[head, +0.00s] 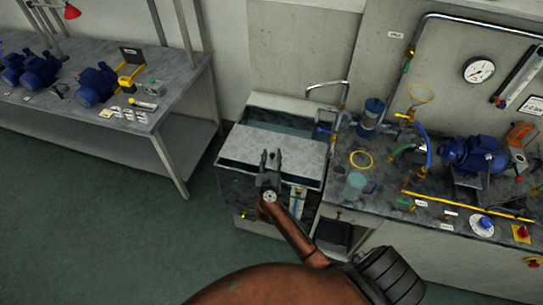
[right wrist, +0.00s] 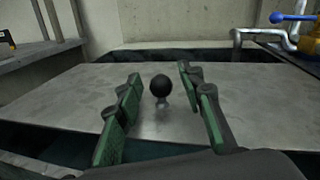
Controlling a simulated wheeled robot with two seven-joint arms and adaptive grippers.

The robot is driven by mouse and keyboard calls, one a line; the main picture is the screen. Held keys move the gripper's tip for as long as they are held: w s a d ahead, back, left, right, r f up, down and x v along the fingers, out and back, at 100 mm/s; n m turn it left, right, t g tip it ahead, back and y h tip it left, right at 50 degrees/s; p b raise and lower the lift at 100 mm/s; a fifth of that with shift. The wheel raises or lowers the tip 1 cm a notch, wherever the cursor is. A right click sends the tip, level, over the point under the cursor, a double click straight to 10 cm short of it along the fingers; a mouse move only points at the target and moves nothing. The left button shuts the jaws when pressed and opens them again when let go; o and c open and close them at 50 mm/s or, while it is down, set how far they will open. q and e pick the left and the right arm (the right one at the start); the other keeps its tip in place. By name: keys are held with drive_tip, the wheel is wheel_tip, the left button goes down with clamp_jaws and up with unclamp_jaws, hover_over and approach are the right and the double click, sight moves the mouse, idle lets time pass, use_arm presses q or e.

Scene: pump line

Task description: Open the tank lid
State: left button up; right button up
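The tank (head: 235,180) stands at the left end of the pump bench. Its flat grey lid (head: 248,147) lies across the top, with dark water (head: 285,122) showing in a gap behind it. In the right wrist view the lid (right wrist: 225,95) carries a round black knob (right wrist: 161,86) on a short metal stem. My right gripper (head: 270,157) is over the front part of the lid. Its green-padded fingers are open, one on each side of the knob, with a visible gap to it on both sides. The knob cannot be made out in the head view. My left gripper is not in view.
A bent metal pipe (head: 328,85) rises behind the tank's right side. The bench (head: 335,190) to the right holds a blue-topped vessel (head: 371,112), hoses and a blue pump (head: 470,152). A table (head: 180,100) with blue motors stands left, with open floor between.

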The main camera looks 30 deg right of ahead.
drive_tip(key=v, duration=1.2)
drive_tip(key=shift+a, duration=0.1)
